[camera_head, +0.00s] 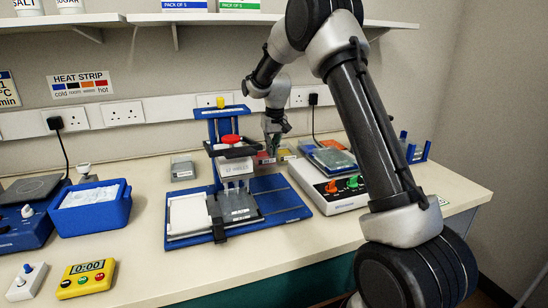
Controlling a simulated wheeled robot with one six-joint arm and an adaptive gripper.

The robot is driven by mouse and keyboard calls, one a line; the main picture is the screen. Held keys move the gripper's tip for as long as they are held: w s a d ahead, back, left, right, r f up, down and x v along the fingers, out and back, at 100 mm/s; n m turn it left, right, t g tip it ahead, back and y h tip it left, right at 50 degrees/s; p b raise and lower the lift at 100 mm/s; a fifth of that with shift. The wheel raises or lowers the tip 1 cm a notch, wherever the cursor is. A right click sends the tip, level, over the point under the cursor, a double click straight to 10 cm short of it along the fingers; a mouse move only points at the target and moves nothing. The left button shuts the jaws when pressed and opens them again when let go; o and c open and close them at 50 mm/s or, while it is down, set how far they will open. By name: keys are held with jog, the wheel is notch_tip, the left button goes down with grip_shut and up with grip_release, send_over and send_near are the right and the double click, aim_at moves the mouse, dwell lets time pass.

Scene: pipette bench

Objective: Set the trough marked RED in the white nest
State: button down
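A small red-marked trough (265,159) sits at the back of the bench, right of the blue pipette stand. It is partly hidden by the stand and my gripper, and its lettering is too small to read. My gripper (272,148) points down just above or at this trough; whether it touches it is unclear. Its fingers are small and dark, and their opening cannot be made out. A white block (188,214), possibly the white nest, lies on the left of the blue stand base (284,192). It looks empty.
A yellowish trough (287,153) is right of the red one; a grey trough (182,168) is left of the stand. The stand's column and red-knobbed head (230,141) rise between my gripper and the white block. A knobbed white device (326,190) stands right.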

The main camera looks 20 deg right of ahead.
jog(key=shift+f, duration=1.35)
jog(key=c, duration=1.9)
grip_release()
jog(key=shift+f, duration=0.1)
